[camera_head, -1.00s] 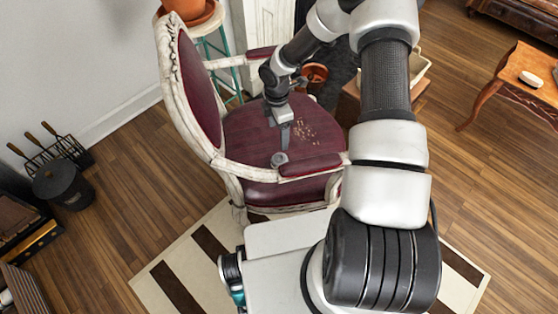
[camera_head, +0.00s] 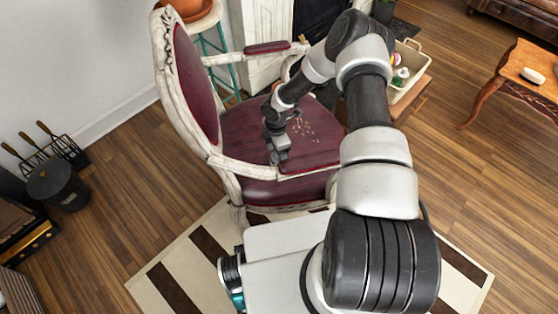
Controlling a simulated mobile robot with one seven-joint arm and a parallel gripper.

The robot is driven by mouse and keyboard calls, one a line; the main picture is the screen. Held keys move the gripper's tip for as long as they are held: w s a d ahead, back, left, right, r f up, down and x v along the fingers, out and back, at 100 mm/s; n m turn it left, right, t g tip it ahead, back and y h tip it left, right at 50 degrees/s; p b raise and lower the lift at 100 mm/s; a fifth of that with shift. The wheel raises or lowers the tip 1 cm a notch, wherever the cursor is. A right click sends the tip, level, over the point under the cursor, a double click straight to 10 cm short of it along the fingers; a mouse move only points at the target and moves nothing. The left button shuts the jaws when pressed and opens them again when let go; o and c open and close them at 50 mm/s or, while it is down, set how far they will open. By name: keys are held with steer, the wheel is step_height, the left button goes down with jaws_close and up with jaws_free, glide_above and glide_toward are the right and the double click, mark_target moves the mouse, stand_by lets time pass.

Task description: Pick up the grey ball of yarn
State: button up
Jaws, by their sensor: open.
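The burgundy armchair (camera_head: 238,125) with a worn white frame stands left of my arm. My gripper (camera_head: 277,157) is low over its seat, beside the near armrest, and points down. It is open. The grey ball of yarn is at the gripper's fingertips, almost wholly hidden by them. I cannot tell it apart from the grey fingers, or whether they touch it.
The near armrest (camera_head: 308,162) is close to the gripper's right, and the chair back rises to the left. A cream bin (camera_head: 418,72) with small items stands behind my arm. A black bucket (camera_head: 58,186) and fire tools are far left.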

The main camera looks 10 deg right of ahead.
mark_target(277, 156)
step_height(277, 156, down, 4)
steer(key=shift+r, duration=0.2)
steer(key=c, duration=1.1)
steer(key=shift+r, duration=0.1)
steer(key=shift+c, duration=0.2)
